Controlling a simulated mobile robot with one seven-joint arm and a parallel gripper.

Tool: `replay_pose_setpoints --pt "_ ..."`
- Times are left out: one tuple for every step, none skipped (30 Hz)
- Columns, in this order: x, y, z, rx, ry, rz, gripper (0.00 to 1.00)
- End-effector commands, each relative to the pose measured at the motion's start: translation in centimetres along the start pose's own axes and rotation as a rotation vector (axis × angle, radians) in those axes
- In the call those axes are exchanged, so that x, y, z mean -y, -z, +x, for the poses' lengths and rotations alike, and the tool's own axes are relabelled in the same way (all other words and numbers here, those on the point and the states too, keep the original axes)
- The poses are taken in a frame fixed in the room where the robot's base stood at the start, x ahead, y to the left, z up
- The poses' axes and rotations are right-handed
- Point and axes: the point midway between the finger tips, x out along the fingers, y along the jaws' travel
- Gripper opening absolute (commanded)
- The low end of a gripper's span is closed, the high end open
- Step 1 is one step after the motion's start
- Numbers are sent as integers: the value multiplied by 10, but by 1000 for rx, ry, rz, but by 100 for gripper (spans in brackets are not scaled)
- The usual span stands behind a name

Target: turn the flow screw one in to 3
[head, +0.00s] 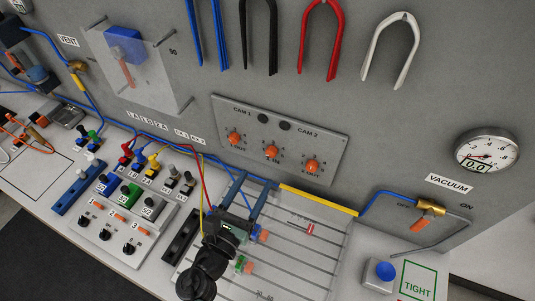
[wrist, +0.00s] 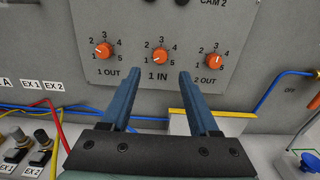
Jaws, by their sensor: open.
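The flow screw one in is the orange knob (wrist: 160,56) labelled 1 IN, in the middle of a row of three on a grey wall panel. Its dial runs from 1 to 5. Its small mark seems to lie toward the lower left, near 1, but is too small to read surely. In the head view it is the middle knob (head: 271,151). My gripper (wrist: 160,73) is open and empty, with its blue fingers pointing at the panel, one to each side below the knob. It is apart from the knob. In the head view my gripper (head: 255,179) is below the panel.
Orange knobs 1 OUT (wrist: 103,50) and 2 OUT (wrist: 214,61) flank the middle one. A yellow-edged ledge (head: 318,199) and blue tubing run along the wall's foot. Red and yellow cables (head: 205,178) rise left of my gripper. A vacuum gauge (head: 487,151) is at right.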

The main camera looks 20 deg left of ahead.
Motion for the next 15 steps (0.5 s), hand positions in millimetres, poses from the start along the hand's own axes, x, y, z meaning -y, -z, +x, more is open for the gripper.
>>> replay_pose_setpoints --pt "0 -4 13 3 1 1 61" --pt "0 -4 20 2 2 0 61" --pt "0 -3 28 1 2 0 61" --pt "0 -3 34 2 1 1 61" --pt "0 -2 39 1 1 2 61" --pt "0 -2 46 1 2 1 61" --pt "0 -3 50 2 2 1 61" --pt "0 -2 54 1 2 1 61" --pt "0 -2 59 1 1 2 61" --pt "0 -1 63 1 1 2 61" --pt "0 -1 65 1 1 1 61" --pt "0 -1 68 1 1 1 61" --pt "0 -1 70 0 1 2 61" --pt "0 -1 72 0 1 2 61" --pt "0 -1 73 0 1 3 61"
